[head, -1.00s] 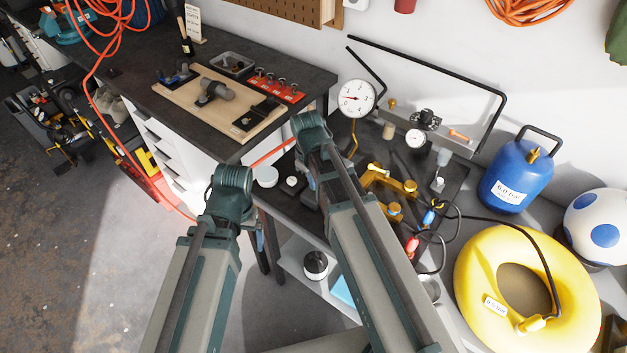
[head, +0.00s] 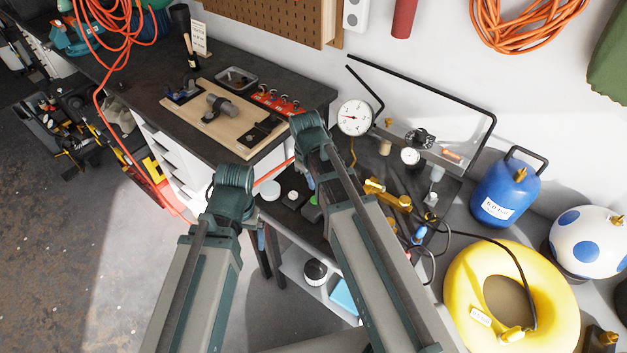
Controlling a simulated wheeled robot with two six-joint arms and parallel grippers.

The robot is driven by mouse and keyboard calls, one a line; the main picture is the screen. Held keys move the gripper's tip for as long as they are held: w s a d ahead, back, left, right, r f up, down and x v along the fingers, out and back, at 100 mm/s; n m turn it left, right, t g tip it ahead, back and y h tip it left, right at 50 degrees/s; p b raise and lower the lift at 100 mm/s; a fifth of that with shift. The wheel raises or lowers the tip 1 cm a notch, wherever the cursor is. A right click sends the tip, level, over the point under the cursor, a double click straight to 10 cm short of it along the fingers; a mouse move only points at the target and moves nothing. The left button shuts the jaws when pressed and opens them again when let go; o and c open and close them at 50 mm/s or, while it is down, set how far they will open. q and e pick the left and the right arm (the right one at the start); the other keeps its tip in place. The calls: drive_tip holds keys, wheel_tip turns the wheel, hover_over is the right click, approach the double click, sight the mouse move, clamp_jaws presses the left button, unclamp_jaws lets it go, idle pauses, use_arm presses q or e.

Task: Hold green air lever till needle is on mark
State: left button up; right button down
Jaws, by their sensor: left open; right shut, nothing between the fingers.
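A large round white gauge (head: 355,117) stands upright at the back of the low dark bench. Its thin needle appears to point left; the target mark is too small to make out. A smaller gauge (head: 410,156) sits to its right by a black knob. A small green piece (head: 313,213) shows beside my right arm, mostly hidden; I cannot tell whether it is the green lever. Brass fittings (head: 388,193) lie right of that arm. My left and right arms reach over the bench front, but their fingertips are hidden, so contact cannot be seen.
A yellow inflatable ring (head: 460,288), a blue tank (head: 506,190) and a white ball with blue spots (head: 590,238) stand at right. A wooden board (head: 185,105) with parts lies on the left worktop. Dark hoses (head: 440,238) cross the bench's right side.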

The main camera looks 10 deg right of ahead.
wheel_tip(320, 180, up, 6)
drive_tip(key=p, duration=0.5)
drive_tip(key=shift+r, duration=0.15)
drive_tip(key=shift+s+a, duration=0.1)
idle(0.5)
drive_tip(key=s+a+f+m+b, duration=0.2)
drive_tip(key=s+a+f+b, duration=0.2)
drive_tip(key=s, duration=0.3)
drive_tip(key=s+a+f+m+g+b, duration=0.1)
drive_tip(key=s+a+f+b, duration=0.2)
drive_tip(key=s+a+f, duration=0.1)
drive_tip(key=s+a, duration=0.1)
drive_tip(key=s, duration=0.1)
drive_tip(key=shift+s+m+b, duration=0.35)
drive_tip(key=shift+m, duration=0.05)
